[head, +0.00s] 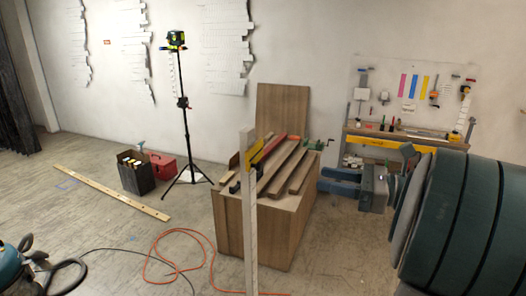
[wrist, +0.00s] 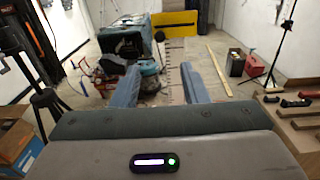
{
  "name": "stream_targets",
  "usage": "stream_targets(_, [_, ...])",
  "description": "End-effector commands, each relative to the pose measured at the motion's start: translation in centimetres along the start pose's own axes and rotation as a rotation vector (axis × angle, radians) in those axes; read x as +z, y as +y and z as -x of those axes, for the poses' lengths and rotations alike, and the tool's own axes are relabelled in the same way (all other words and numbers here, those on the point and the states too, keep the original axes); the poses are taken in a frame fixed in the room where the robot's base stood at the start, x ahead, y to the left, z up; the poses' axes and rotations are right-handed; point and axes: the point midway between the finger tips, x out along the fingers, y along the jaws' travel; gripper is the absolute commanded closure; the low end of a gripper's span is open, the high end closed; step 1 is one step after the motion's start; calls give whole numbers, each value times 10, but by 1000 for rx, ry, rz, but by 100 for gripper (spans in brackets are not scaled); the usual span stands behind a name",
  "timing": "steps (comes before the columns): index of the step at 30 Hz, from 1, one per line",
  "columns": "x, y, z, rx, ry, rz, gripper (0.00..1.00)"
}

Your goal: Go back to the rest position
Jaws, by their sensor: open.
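My gripper (head: 324,178) shows in the head view at the right, its blue-grey fingers pointing left beside the wooden crate. In the wrist view my gripper (wrist: 158,84) is open, the two fingers well apart with nothing held between them. The arm's large dark green links fill the right edge of the head view. The wooden crate (head: 275,235) stands in the middle of the floor with several planks and a red level (head: 268,150) on top. From these views I cannot tell the exact gap between my gripper and the crate.
A workbench (head: 400,139) with tools stands behind the arm. A black tripod (head: 187,140), a red toolbox (head: 161,165) and a dark box (head: 135,172) stand at the left. An orange cable (head: 160,258) lies on the floor. A long yellowish plank (head: 110,191) lies on open floor.

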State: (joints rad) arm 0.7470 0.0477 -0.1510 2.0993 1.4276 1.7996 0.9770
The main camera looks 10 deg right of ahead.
Motion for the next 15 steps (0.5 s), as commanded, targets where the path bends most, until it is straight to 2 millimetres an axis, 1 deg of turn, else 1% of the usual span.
stream_targets(2, [-2, 3, -4, 10, 15, 9, 60])
stream_targets(5, [-12, 19, -20, 59, 88, 55, 60])
stream_targets(8, [-35, 50, -45, 162, 230, 160, 60])
stream_targets(10, [-56, 79, -59, 263, 354, 277, 60])
stream_targets(12, [-79, 106, -66, 376, 475, 417, 60])
stream_targets(14, [-97, 126, -68, 478, 569, 548, 60])
stream_targets(15, [-108, 138, -67, 549, 628, 643, 60])
